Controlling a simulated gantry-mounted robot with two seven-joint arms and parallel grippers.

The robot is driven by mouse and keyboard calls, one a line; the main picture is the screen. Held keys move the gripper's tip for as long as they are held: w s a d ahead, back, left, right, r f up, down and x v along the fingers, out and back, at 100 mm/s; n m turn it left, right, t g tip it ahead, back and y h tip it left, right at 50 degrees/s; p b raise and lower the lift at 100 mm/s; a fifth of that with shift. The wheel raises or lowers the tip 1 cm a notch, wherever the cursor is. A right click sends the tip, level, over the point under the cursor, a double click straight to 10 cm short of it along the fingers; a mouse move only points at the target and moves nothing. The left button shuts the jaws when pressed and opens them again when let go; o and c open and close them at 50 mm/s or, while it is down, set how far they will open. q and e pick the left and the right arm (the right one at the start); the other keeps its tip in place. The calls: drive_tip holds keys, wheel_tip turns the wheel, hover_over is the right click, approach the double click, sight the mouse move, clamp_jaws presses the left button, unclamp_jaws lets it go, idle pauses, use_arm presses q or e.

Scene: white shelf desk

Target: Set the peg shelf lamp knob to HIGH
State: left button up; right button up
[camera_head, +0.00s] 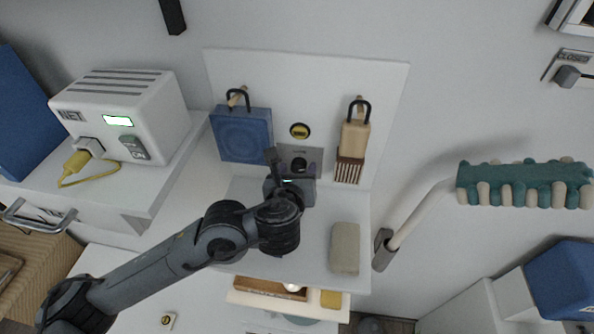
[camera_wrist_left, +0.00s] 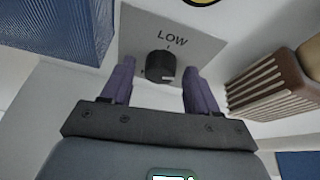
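The lamp knob (camera_wrist_left: 160,66) is a small black round knob on a grey plate (camera_wrist_left: 190,30) in the left wrist view. The word LOW stands on the plate above it. A small light mark shows near the knob's lower edge; its exact setting is hard to read. In the head view the knob (camera_head: 298,164) is partly behind my left gripper (camera_head: 296,170). In the left wrist view my left gripper (camera_wrist_left: 159,76) is open, with one purple finger on each side of the knob and gaps between. Other labels are hidden. My right gripper is not in view.
A blue square item (camera_head: 241,135) hangs on a peg left of the knob, and a wooden brush (camera_head: 353,140) hangs on its right. A yellow round badge (camera_head: 300,130) sits above. A beige block (camera_head: 345,248) lies on the shelf. A white NET box (camera_head: 130,115) stands left.

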use_arm(q)
drive_tip(key=c, duration=0.9)
drive_tip(key=shift+c, duration=0.2)
drive_tip(key=shift+y, duration=0.3)
drive_tip(key=shift+d+r+m, duration=0.1)
drive_tip(key=shift+m, duration=0.3)
drive_tip(key=shift+d+m+y, duration=0.1)
drive_tip(key=shift+m+y, duration=0.6)
drive_tip(key=shift+m, duration=0.2)
drive_tip(key=shift+m+t+y, duration=0.4)
drive_tip(key=shift+m+y, duration=0.2)
drive_tip(key=shift+m, duration=0.5)
drive_tip(key=o, duration=1)
